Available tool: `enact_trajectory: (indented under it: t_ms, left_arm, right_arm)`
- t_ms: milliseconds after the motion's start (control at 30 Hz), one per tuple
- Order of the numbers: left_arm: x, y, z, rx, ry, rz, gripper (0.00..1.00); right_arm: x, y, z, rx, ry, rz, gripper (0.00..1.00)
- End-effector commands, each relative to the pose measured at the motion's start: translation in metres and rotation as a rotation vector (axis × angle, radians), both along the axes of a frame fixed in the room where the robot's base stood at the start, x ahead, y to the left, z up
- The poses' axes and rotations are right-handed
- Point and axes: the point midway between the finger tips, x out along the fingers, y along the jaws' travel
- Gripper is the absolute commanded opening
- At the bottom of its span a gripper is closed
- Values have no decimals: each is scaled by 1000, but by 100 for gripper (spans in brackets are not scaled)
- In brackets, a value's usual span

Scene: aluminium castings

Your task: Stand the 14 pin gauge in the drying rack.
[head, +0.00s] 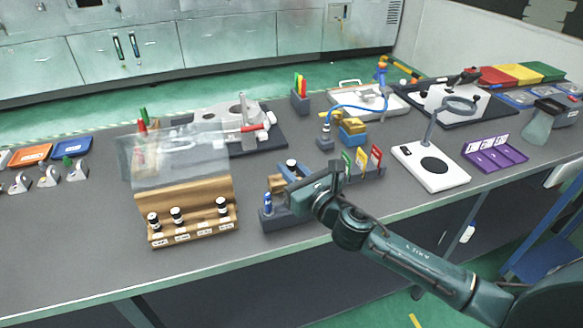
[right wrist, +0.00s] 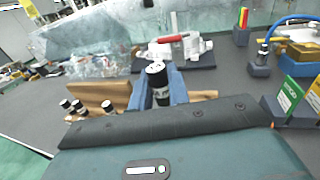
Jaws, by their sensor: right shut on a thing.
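My right gripper (head: 293,170) is shut on a black pin gauge (head: 291,163) with a white top, above the dark stand. In the right wrist view the gauge (right wrist: 158,82) is roughly upright between the blue fingers (right wrist: 158,88); its number is not readable. A wooden rack (head: 190,197) with a clear sheet above it stands to the left. It holds three similar black gauges with white tops, with a wider gap before the rightmost one; its front labels are too small to read. I cannot tell which holder is the drying rack. My left gripper is not in view.
A white stand with a ring (head: 432,166) and a purple tray (head: 495,155) are to the right. The table front is clear left of the wooden rack.

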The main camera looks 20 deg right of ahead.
Motion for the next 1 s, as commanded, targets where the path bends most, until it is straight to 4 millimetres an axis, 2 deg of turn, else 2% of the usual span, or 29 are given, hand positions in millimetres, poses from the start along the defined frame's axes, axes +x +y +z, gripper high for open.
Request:
enact_trajectory:
  t_ms: [133, 433, 1000]
  left_arm:
    - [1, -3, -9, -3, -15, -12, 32]
    - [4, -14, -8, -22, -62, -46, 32]
    - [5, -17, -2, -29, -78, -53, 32]
  right_arm:
    - [0, 0, -17, -1, 0, 0, 0]
    - [0, 0, -44, 0, -1, 0, 0]
    - [0, 0, -49, 0, -1, 0, 0]
